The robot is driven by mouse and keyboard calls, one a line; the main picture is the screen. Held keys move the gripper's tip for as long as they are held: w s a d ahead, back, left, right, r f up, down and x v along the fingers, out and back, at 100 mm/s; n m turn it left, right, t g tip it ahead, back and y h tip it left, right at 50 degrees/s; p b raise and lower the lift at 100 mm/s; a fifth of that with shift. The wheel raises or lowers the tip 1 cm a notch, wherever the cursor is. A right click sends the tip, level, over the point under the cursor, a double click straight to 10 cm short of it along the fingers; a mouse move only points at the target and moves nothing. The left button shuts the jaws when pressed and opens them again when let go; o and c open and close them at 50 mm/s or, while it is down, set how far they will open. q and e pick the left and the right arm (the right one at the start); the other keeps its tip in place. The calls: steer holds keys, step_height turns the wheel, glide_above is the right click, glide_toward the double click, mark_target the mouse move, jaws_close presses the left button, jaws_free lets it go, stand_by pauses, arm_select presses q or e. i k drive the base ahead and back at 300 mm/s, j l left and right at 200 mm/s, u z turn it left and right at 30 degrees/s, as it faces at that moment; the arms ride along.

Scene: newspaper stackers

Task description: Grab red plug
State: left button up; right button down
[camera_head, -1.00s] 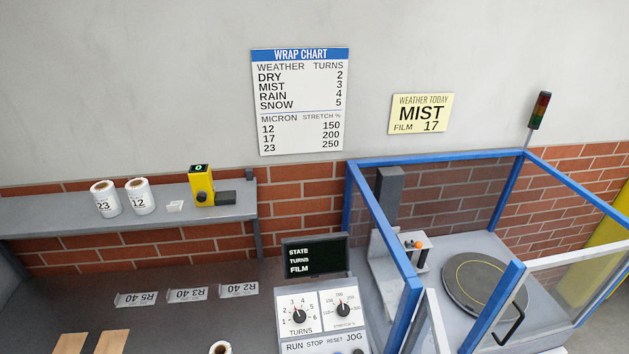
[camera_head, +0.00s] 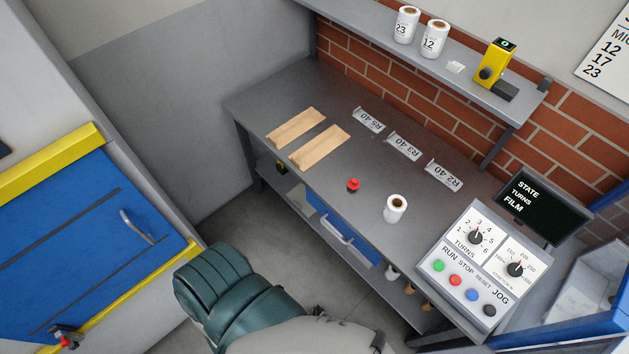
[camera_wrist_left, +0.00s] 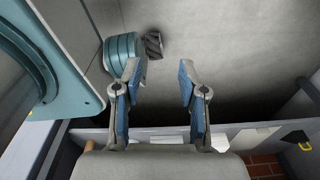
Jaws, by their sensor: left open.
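The red plug (camera_head: 353,185) stands on the grey workbench (camera_head: 262,100) near its front edge in the head view, to the left of a white roll. It has a red top and a darker lower part. My left gripper (camera_wrist_left: 160,68) shows in the left wrist view with its two blue-padded fingers apart and nothing between them. I cannot make out the plug in that view. The left gripper's fingers do not show in the head view, so its distance from the plug cannot be told. My right gripper is not in view.
A white roll (camera_head: 395,208), two brown strips (camera_head: 319,147), label plates (camera_head: 403,146) and a control panel (camera_head: 474,266) are on the bench. A shelf (camera_head: 357,31) runs behind. A blue drawer (camera_head: 342,228) is below. A blue, yellow-edged unit (camera_head: 75,250) is at left.

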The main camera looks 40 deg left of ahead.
mark_target(354, 183)
steer(key=u, duration=0.95)
